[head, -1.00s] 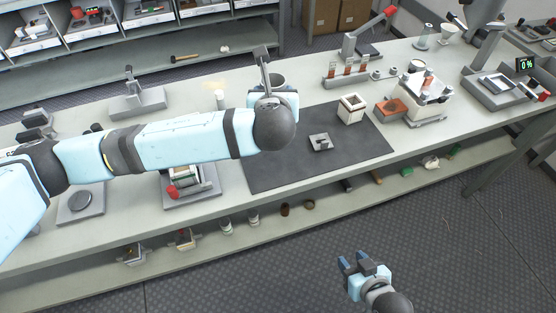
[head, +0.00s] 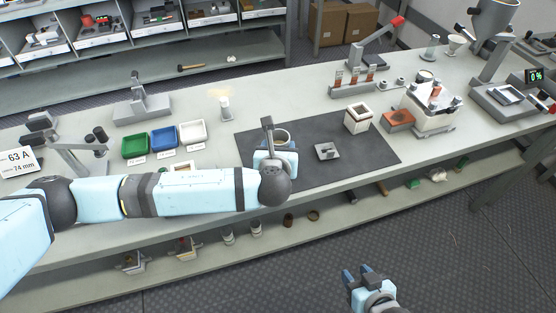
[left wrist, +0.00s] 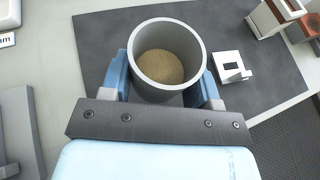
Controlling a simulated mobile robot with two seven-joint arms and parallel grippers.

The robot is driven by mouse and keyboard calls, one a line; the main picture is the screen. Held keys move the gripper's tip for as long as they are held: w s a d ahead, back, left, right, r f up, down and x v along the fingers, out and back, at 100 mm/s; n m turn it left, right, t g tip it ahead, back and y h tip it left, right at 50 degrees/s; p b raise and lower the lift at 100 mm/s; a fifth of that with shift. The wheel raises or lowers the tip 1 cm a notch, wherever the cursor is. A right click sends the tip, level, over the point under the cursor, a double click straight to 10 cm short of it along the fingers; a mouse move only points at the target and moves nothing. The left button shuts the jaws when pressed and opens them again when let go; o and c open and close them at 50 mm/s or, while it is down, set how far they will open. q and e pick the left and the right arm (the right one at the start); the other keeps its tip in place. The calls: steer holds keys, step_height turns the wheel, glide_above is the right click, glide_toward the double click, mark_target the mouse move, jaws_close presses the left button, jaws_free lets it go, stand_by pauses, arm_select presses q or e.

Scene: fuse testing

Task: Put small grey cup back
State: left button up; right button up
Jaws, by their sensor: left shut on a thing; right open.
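A grey cup (left wrist: 197,52) with sandy, grainy material inside is between the fingers of my left gripper (left wrist: 164,88). It looks upright in the left wrist view. In the head view the cup (head: 284,137) shows partly behind my left gripper (head: 270,150), over the left part of the dark mat (head: 345,175). I cannot tell whether its base touches the mat. My right gripper (head: 362,276) is open and empty, in front of the bench over the floor.
A small grey fixture (head: 327,151) and a cream box (head: 357,119) stand on the mat to the cup's right. Green (head: 134,145), blue (head: 164,137) and white (head: 193,132) trays sit at the left. A hopper (head: 494,17) stands at the back right. The mat's front is clear.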

arm_select(q)
steer(key=shift+f, duration=2.15)
steer(key=o, duration=1)
steer(key=v, duration=1.2)
